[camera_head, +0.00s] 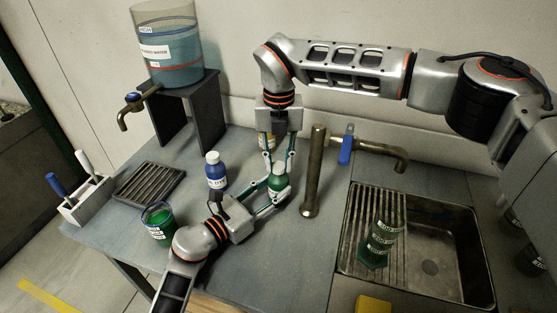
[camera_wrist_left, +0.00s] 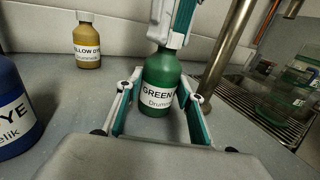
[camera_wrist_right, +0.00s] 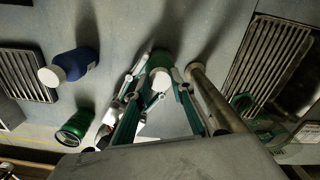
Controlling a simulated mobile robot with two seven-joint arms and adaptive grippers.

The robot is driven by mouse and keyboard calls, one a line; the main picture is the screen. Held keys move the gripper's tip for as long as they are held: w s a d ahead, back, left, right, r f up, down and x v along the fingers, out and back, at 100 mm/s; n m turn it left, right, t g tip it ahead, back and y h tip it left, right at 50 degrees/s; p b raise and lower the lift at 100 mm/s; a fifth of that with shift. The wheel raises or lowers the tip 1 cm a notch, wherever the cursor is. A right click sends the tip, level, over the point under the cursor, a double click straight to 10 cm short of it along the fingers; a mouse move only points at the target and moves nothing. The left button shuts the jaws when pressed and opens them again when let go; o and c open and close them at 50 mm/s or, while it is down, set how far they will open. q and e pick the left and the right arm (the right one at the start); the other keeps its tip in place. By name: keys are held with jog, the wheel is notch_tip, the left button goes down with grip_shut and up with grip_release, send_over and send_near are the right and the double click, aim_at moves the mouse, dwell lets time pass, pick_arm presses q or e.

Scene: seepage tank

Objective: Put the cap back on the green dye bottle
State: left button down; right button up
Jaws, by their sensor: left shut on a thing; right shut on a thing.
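The green dye bottle (camera_head: 279,184) stands upright on the counter. Its label also shows in the left wrist view (camera_wrist_left: 158,93). My left gripper (camera_head: 270,196) is shut on the bottle's body, one finger on each side. My right gripper (camera_head: 279,164) comes down from above and is shut on the white cap (camera_wrist_right: 160,79). The cap sits right at the bottle's mouth, in line with it; I cannot tell if it is screwed down. The right fingers partly hide the cap in the left wrist view.
A blue dye bottle (camera_head: 215,171) stands close left, a yellow one (camera_wrist_left: 88,46) behind. A vertical metal pipe (camera_head: 314,172) rises just right of my grippers. A beaker of green liquid (camera_head: 158,223) is near my left arm. The sink (camera_head: 465,262) holds a green-tinted cylinder (camera_head: 381,240).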

jog(key=m, duration=1)
jog(key=shift+d+m, duration=0.1)
jog(key=shift+m, duration=0.3)
jog(key=m, duration=0.4)
jog(key=o, duration=0.8)
jog(key=shift+c, duration=0.2)
jog(key=shift+r, duration=0.1)
notch_tip(320, 180, up, 12)
pick_arm(q)
jog(key=c, duration=1.3)
grip_release()
